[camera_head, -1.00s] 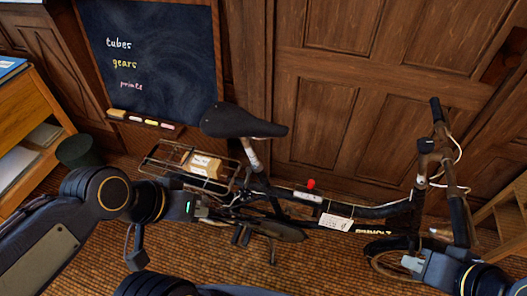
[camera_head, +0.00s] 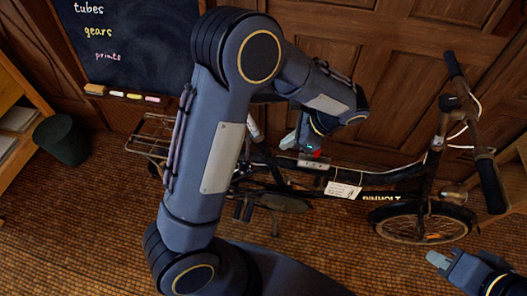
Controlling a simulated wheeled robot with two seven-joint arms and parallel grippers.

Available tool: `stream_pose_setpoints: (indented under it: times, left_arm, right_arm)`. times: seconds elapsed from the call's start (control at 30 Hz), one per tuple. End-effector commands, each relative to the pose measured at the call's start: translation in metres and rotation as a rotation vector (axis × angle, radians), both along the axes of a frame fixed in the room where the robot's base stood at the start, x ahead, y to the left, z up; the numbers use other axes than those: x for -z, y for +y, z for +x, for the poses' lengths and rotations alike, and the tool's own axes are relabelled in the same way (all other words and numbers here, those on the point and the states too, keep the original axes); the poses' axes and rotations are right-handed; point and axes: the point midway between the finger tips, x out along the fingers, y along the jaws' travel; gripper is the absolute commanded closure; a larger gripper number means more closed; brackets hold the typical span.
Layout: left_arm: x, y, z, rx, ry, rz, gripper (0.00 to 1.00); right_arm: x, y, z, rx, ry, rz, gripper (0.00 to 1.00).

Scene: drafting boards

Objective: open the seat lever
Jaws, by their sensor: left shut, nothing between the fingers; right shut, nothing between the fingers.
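A dark bicycle (camera_head: 400,176) stands along the panelled wall, handlebar to the right. Its pale seat post (camera_head: 254,125) shows just right of my raised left arm; the saddle is hidden behind that arm. I cannot make out the seat lever; the post's lower part is small and partly covered. My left gripper (camera_head: 287,141) is shut and empty, just right of the seat post and above the frame tube, with a visible gap to the post. My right gripper (camera_head: 437,259) is shut and empty at the lower right, below the front wheel (camera_head: 423,224).
A red knob (camera_head: 316,154) sits on the frame near my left gripper. A white tag (camera_head: 343,190) hangs from the tube. The rear rack (camera_head: 150,134) stands left of my arm. A bin (camera_head: 60,140) and chalkboard (camera_head: 125,45) are at left. The front floor is clear.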

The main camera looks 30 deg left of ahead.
Motion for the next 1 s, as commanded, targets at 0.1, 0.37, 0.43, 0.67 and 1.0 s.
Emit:
stream_pose_setpoints:
  times: [0.1,0.37,0.43,0.67,1.0]
  left_arm:
    - [0.008,0.003,0.000,0.011,0.007,0.010,1.00]
    - [0.046,0.030,-0.008,0.008,0.009,0.009,1.00]
    - [0.058,0.039,-0.010,0.005,0.010,0.009,1.00]
    - [0.086,0.069,-0.017,0.003,0.005,0.006,1.00]
    - [0.095,0.092,-0.023,0.008,0.004,0.005,1.00]
  right_arm:
    - [0.001,0.000,0.000,0.000,0.000,0.000,1.00]
    - [0.005,0.000,0.000,0.000,0.000,0.000,1.00]
    - [0.006,0.000,0.000,0.000,0.000,0.000,1.00]
    - [0.007,0.000,0.000,0.000,0.000,0.000,1.00]
    - [0.006,0.000,0.000,0.000,0.000,0.000,1.00]
